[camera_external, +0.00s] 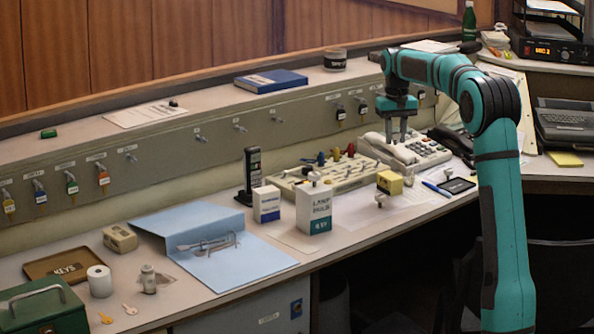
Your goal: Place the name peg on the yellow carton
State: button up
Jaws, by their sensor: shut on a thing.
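The yellow carton (390,183) is a small box with a pale label band, on the desk to the right of the peg board. The top of the yellow carton looks bare.
A peg board (325,175) with coloured pegs lies left of the yellow carton. Two white cartons, one large (314,208) and one small (266,204), stand farther left. The phone (425,150) is close by my fingers.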

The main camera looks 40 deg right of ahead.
aim_at(390, 175)
jog(key=shift+w+r, duration=0.2)
jog(key=shift+w, duration=0.3)
jog(key=shift+w+d+f, duration=0.1)
jog(key=shift+w+f, duration=0.1)
jog(key=shift+f, duration=4.7)
jog(key=shift+f, duration=0.1)
jog(key=o, duration=0.9)
jog(key=shift+o, duration=0.2)
notch_tip(390, 175, up, 12)
jog(key=shift+r, duration=0.15)
